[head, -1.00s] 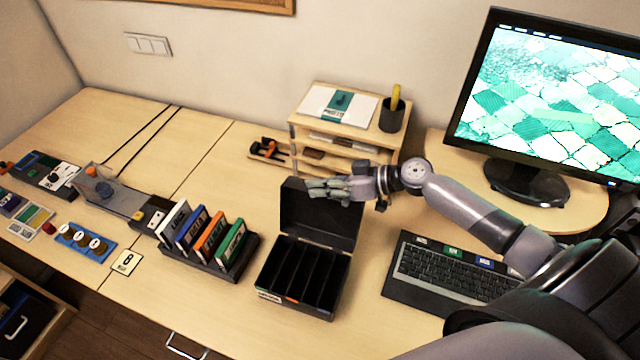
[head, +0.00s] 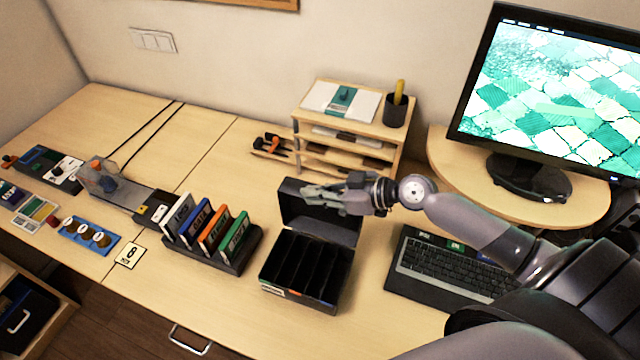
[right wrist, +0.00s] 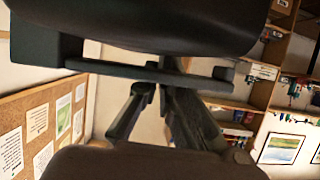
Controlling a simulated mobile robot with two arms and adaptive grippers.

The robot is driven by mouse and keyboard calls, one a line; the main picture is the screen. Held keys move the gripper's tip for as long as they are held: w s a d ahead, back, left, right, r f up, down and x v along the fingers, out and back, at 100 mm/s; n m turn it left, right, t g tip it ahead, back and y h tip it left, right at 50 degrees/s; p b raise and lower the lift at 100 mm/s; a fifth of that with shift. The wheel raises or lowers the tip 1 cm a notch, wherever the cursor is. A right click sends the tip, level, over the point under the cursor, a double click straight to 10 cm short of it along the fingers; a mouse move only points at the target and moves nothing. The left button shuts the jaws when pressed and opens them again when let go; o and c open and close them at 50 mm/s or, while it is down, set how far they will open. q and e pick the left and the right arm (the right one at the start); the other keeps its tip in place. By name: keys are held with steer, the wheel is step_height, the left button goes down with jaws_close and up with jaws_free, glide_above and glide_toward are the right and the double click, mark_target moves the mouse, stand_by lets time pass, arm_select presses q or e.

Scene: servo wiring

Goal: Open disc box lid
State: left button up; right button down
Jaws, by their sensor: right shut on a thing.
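The black disc box (head: 328,308) stands on the desk with its lid (head: 318,224) raised up at the back. Its dark compartments face up and look empty. My right gripper (head: 312,193) is at the upper edge of the raised lid, shut on it and covering part of that edge. In the right wrist view the gripper fingers (right wrist: 152,92) show close together near a dark bar, and the grip itself is partly hidden. My left gripper is not in view.
A rack of coloured disc cases (head: 222,252) stands left of the box. A keyboard (head: 455,270) lies to the right, below the monitor (head: 560,95). A wooden shelf (head: 352,128) stands behind the lid. The desk in front of the box is clear.

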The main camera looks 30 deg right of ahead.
steer(key=shift+s+a+f, duration=0.1)
steer(key=shift+s+a, duration=0.2)
steer(key=shift+a, duration=0.05)
steer(key=c, duration=2.1)
jaws_free()
steer(key=shift+s+a, duration=0.1)
steer(key=o, duration=0.3)
steer(key=v, duration=1.2)
